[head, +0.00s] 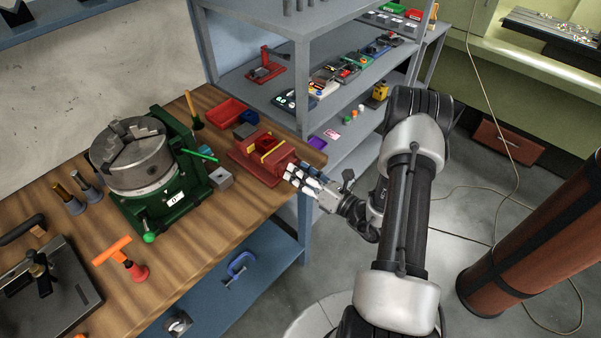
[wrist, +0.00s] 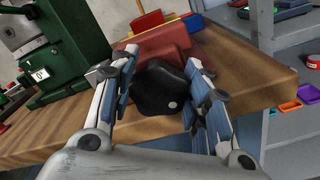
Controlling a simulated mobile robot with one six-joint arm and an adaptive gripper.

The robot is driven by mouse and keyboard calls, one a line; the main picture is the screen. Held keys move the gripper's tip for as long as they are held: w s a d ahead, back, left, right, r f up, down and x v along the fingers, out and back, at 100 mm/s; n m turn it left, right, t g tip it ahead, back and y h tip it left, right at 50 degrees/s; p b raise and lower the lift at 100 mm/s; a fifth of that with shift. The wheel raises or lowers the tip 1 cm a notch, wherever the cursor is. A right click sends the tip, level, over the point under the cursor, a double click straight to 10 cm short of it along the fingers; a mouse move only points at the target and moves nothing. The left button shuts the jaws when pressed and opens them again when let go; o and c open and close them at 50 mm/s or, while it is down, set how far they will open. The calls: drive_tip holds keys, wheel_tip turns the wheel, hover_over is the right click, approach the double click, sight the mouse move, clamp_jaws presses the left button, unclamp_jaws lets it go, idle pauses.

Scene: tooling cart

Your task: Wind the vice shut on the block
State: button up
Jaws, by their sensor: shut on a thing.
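The red vice (head: 250,164) sits near the right end of the wooden bench, with yellow strips on its jaws. A small dark red piece (head: 265,143) shows between the strips; I cannot tell whether both jaws touch it. In the wrist view the vice body (wrist: 160,45) is straight ahead. My gripper (head: 298,172) is at the vice's right end, over the bench edge. In the wrist view my gripper (wrist: 163,65) has its fingers on either side of the black knob (wrist: 160,92), shut on it.
A green-based chuck (head: 135,160) stands left of the vice, and a small grey block (head: 221,179) lies between them. A red bin (head: 226,113) is behind. The blue-grey shelf unit (head: 303,80) rises close to the right. The bench edge (head: 285,200) runs beneath my gripper.

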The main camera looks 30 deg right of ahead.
drive_tip(key=shift+f, duration=0.1)
drive_tip(key=o, duration=1.1)
drive_tip(key=shift+s, duration=0.1)
